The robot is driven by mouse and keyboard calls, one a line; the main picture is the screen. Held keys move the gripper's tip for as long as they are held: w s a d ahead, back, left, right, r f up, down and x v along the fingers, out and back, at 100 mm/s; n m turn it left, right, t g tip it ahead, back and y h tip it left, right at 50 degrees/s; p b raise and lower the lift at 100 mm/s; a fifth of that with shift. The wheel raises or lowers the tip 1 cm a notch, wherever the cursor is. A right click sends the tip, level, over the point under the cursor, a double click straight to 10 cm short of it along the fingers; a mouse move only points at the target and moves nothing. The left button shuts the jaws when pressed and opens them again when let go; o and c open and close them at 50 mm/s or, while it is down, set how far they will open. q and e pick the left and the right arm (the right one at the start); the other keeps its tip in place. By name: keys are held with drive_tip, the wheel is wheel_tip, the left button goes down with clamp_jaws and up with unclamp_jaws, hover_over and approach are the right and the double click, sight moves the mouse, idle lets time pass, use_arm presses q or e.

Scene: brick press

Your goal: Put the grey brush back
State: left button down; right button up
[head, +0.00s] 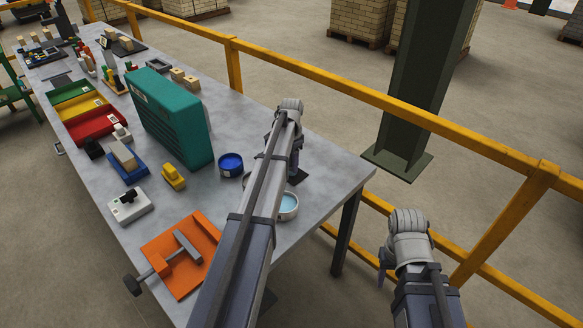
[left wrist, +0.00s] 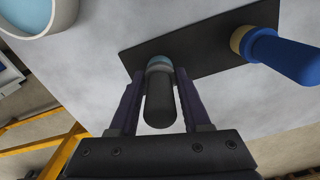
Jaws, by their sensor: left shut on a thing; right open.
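The grey brush (left wrist: 160,105) is between the fingers of my left gripper (left wrist: 160,88), which is shut on it. Its dark rounded handle points toward the camera, and its far end shows a grey band and light blue tip over a dark mat (left wrist: 195,55). I cannot tell whether the tip touches the mat. A blue brush (left wrist: 285,55) with a tan band is at the mat's right end. In the head view my left gripper (head: 295,168) is over the table's right side, mostly hidden by my arm. My right gripper (head: 384,268) is open and empty, off the table's right edge.
A white bowl of light blue liquid (head: 289,207) stands close to my left arm. A blue pot (head: 230,165), a teal crate (head: 165,115) and an orange plate with a grey bar (head: 205,232) are to the left. A yellow rail (head: 390,105) runs behind the table.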

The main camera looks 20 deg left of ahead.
use_arm(q)
drive_tip(key=shift+r, duration=0.1)
drive_tip(key=shift+f, duration=0.25)
drive_tip(key=shift+c, duration=1.8)
unclamp_jaws()
drive_tip(key=shift+r, duration=0.1)
wheel_tip(320, 180, up, 12)
drive_tip(key=p, duration=1.2)
drive_tip(key=shift+r, duration=0.2)
